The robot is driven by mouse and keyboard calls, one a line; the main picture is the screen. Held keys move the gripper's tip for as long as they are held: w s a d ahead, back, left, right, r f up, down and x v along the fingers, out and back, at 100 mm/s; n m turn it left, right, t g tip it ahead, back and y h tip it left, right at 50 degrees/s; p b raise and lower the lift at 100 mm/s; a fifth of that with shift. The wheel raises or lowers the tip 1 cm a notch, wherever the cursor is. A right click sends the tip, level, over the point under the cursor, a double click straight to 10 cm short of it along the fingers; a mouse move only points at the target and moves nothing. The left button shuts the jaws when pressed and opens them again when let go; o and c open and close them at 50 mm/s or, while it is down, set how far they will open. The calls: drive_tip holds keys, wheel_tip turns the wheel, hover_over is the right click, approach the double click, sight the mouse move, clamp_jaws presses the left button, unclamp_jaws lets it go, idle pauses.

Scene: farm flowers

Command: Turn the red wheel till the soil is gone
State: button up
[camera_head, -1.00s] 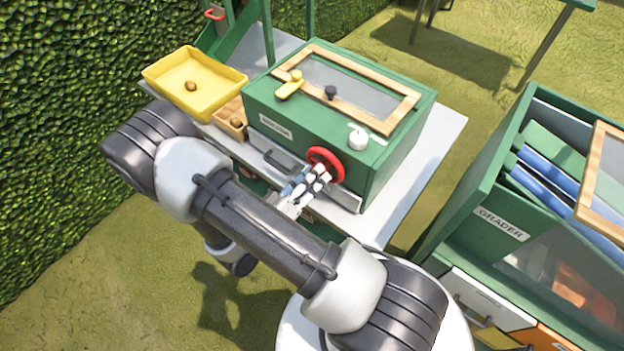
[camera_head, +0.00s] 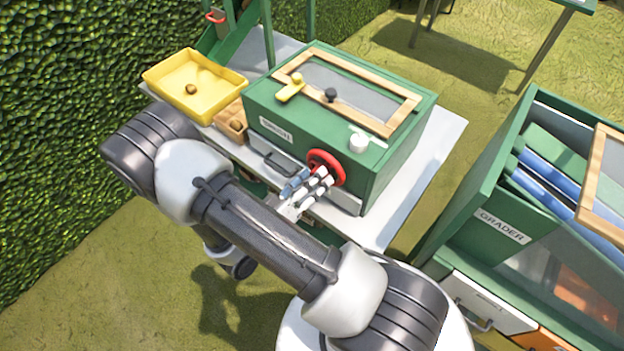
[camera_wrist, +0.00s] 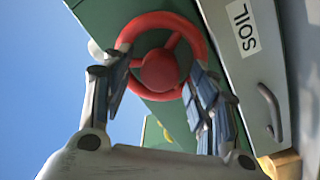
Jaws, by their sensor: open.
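The red wheel (camera_head: 326,168) is on the front face of the green box (camera_head: 352,136), near its right end. My gripper (camera_head: 318,181) is at the wheel, partly covering it in the head view. In the wrist view the wheel (camera_wrist: 160,68) shows its rim, spokes and hub, and my gripper (camera_wrist: 162,88) is open with one finger on each side of the hub. The fingertips are at the rim; I cannot tell whether they touch it. A drawer labelled SOIL (camera_wrist: 255,70) is beside the wheel. No soil is visible.
A yellow tray (camera_head: 217,101) with a small brown item stands left of the box, with a small wooden tray (camera_head: 232,126) between. A green grader (camera_head: 490,212) stands to the right.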

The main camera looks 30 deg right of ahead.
drive_tip(key=v, duration=1.2)
idle(0.8)
